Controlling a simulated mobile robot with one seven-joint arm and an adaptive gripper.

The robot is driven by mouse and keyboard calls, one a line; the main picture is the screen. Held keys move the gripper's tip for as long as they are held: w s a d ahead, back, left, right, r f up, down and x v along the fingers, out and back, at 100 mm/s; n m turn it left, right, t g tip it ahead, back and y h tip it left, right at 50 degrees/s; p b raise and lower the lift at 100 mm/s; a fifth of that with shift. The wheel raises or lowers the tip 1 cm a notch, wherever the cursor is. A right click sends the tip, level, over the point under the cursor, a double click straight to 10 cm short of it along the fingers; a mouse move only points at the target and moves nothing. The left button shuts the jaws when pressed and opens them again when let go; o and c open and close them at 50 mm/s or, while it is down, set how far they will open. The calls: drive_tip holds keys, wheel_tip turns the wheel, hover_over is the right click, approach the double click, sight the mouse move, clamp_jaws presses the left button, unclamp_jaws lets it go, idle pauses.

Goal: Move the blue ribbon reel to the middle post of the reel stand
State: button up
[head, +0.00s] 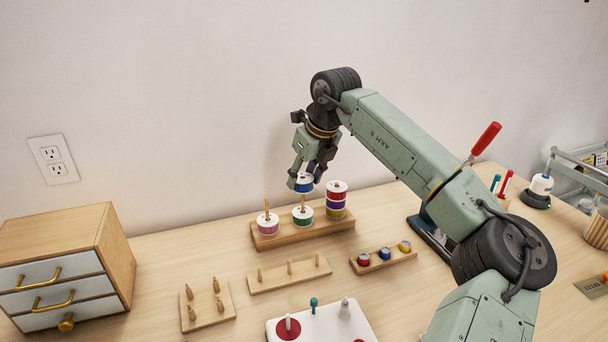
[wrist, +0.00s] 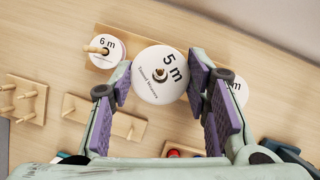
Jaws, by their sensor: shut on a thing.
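The blue ribbon reel (head: 304,186) is held between the fingers of my gripper (head: 306,177), directly above the middle post (head: 303,203) of the reel stand (head: 287,238). Its white top face, marked "5 m", fills the space between the pads in the wrist view (wrist: 160,75). My gripper is shut on its sides. A green reel (head: 303,217) sits low on the middle post, with a gap below the blue reel. I cannot tell whether the post tip is inside the blue reel's hole. A pink reel (head: 267,226) is on the left post.
Several reels (head: 336,201) are stacked on the right post. In front lie an empty peg rack (head: 290,276), a small pegged board (head: 207,305) and a rack of coloured spools (head: 384,258). A drawer cabinet (head: 70,262) stands left.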

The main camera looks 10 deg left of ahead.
drive_tip(key=shift+f+b, duration=1)
drive_tip(key=shift+f, duration=0.55)
drive_tip(key=o, duration=1.1)
drive_tip(key=v, duration=1.2)
